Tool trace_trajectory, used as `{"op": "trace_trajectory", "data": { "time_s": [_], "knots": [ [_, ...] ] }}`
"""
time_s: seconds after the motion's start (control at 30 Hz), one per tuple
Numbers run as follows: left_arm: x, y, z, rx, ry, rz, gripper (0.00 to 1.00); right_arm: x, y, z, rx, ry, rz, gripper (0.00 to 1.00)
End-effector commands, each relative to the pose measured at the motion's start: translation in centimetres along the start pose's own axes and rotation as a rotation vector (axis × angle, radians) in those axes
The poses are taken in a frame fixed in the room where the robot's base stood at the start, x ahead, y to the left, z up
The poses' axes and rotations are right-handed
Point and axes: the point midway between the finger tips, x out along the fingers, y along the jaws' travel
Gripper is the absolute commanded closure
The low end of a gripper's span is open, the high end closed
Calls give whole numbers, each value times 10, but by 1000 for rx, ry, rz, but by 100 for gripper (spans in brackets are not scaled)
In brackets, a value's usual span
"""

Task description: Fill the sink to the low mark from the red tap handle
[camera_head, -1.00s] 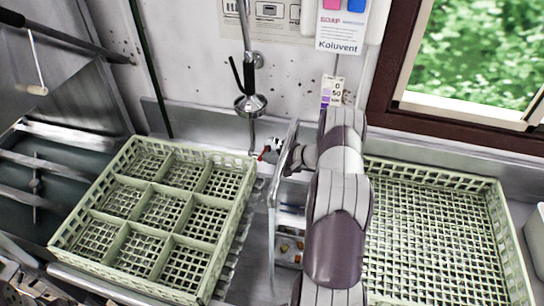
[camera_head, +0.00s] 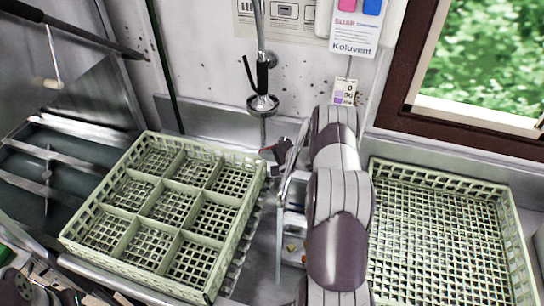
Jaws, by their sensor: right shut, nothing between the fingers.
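My right arm reaches up the middle of the view, and its gripper (camera_head: 274,154) is shut and empty at the back wall below the hanging spray tap (camera_head: 263,103). A small hint of red shows at the gripper's tip, where the red tap handle is mostly hidden; I cannot tell whether they touch. The sink (camera_head: 291,222) is largely hidden behind my right arm; its water level and low mark cannot be made out. My left gripper is not in view.
A divided pale green rack (camera_head: 215,278) stands left of the sink. An undivided green rack (camera_head: 440,172) stands to the right, close to my arm. A dark machine with grey wash arms (camera_head: 47,175) is at far left. A soap dispenser sign (camera_head: 354,35) hangs above.

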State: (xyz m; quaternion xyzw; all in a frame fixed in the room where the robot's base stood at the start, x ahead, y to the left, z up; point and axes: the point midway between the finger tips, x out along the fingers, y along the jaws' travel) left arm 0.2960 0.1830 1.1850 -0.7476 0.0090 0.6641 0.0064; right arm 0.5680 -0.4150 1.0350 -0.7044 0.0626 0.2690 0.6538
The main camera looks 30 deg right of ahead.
Motion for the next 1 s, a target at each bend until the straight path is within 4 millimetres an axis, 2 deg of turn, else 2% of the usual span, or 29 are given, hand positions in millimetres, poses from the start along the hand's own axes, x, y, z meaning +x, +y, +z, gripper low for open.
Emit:
{"op": "trace_trajectory", "data": {
  "time_s": [0.7,1.0],
  "knots": [
    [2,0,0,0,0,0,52,7,-4,1,0,0,1,100],
    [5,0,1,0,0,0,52,0,-3,-1,0,2,0,100]
  ]
}}
